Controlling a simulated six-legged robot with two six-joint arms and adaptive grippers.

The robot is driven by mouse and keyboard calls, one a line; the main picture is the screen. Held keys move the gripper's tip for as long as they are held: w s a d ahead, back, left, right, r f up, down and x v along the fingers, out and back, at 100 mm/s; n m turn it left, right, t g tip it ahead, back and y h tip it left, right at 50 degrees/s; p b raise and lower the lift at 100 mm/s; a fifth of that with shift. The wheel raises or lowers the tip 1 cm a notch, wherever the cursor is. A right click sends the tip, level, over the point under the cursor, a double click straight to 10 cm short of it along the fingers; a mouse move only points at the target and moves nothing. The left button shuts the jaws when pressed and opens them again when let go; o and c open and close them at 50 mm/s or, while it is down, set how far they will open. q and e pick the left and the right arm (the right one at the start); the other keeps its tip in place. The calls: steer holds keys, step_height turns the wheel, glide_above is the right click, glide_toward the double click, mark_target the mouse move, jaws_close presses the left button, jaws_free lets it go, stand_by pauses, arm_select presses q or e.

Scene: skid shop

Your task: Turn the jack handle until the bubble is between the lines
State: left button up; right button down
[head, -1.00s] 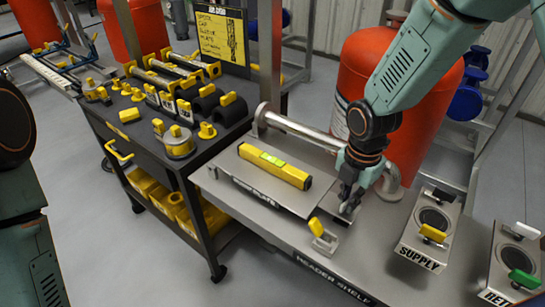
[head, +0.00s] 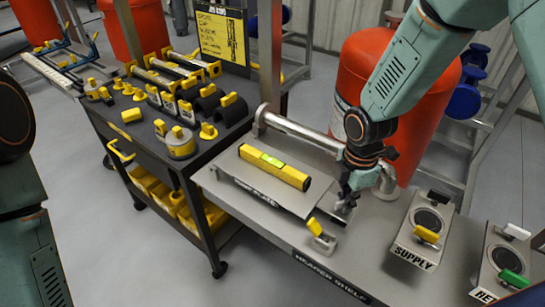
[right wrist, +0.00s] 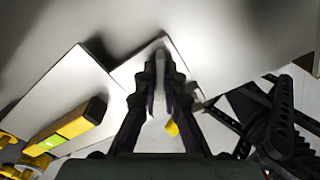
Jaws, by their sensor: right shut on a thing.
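The yellow level (head: 275,168) with a green vial lies on a grey plate (head: 262,192) on the header shelf; it also shows in the right wrist view (right wrist: 68,130). The bubble is too small to place against the lines. My right gripper (head: 347,200) is at the plate's right end, pointing down. In the right wrist view its fingers (right wrist: 160,90) are shut on a thin pale grey piece (right wrist: 159,100), seemingly the jack handle. The jack is mostly hidden by the gripper. My left gripper is out of view.
A small metal block (head: 324,243) with a yellow tab stands just in front of the gripper. A SUPPLY fixture (head: 413,257) is to the right. A grey pipe (head: 300,131) runs behind the plate, and a red tank (head: 365,55) stands behind. A tool cart (head: 150,150) is left.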

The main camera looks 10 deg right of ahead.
steer(key=shift+m, duration=0.8)
steer(key=shift+s, duration=0.1)
steer(key=shift+p, duration=0.3)
steer(key=shift+m+p, duration=0.55)
steer(key=shift+m, duration=1.15)
steer(key=shift+f, duration=0.1)
steer(key=shift+p, duration=0.3)
